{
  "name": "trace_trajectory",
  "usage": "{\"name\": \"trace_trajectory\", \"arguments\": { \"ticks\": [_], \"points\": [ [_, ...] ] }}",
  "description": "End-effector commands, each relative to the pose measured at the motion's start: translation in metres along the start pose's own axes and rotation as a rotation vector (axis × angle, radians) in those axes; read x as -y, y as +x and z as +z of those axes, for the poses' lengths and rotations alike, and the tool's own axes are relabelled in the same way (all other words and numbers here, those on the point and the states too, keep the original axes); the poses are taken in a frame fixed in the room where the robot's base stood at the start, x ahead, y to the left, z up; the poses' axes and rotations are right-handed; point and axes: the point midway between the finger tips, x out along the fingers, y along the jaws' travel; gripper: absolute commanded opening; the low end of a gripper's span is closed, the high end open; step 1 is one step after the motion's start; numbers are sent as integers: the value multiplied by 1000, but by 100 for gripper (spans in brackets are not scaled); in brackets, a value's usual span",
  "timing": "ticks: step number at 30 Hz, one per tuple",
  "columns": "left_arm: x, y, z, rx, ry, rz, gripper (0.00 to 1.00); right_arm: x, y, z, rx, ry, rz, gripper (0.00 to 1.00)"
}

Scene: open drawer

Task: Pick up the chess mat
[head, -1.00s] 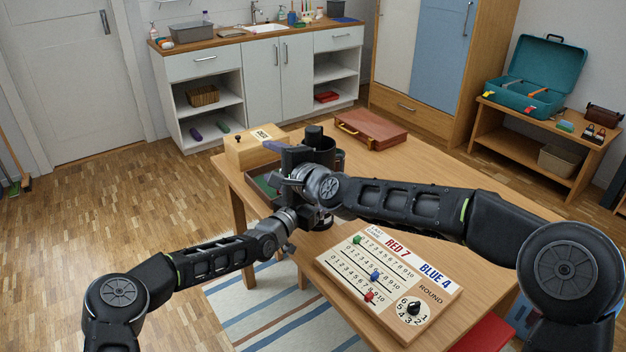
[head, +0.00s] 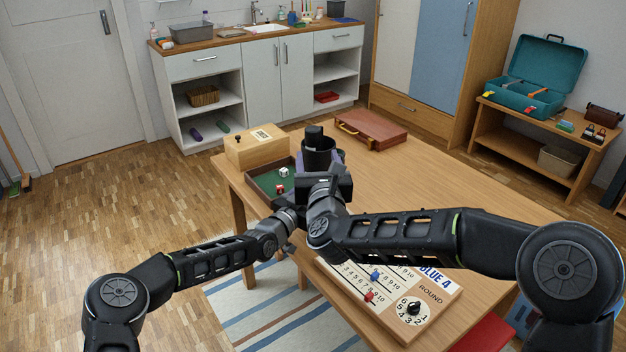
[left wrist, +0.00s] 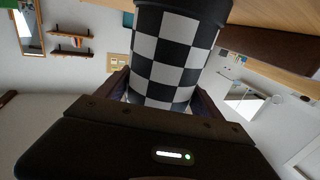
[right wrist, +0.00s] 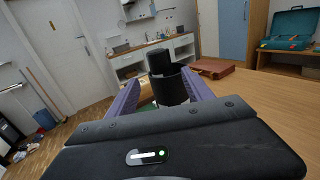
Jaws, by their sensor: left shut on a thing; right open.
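The chess mat (left wrist: 172,60) shows in the left wrist view as an upright-looking roll with black and white checks and a black end. My left gripper (left wrist: 165,95) is shut on it, with a finger at each side. In the head view the left gripper is mostly hidden behind my right arm. A black cylinder (head: 322,152) with a narrower black piece out of its top stands there, just beyond my grippers; it also shows in the right wrist view (right wrist: 170,90). My right gripper (head: 328,165) is open, its purple fingers reaching along both sides of that cylinder.
A green-lined tray (head: 262,186) with dice and a wooden box (head: 257,147) lie left of the cylinder. A brown case (head: 370,128) lies behind it. A scoreboard (head: 440,289) lies at the front, partly under my right arm. The table's right side is clear.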

Motion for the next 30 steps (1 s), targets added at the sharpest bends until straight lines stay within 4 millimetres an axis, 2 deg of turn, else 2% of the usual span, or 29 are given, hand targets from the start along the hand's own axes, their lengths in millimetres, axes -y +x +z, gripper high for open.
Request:
{"name": "trace_trajectory", "arguments": {
  "ticks": [5,16,30],
  "points": [
    [0,0,0,0,0,0,30,0,9,0,0,0,0,60],
    [0,0,0,0,0,0,30,-1,64,0,0,-2,1,60],
    [0,0,0,0,0,0,30,-1,71,1,0,-2,1,60]
  ]
}}
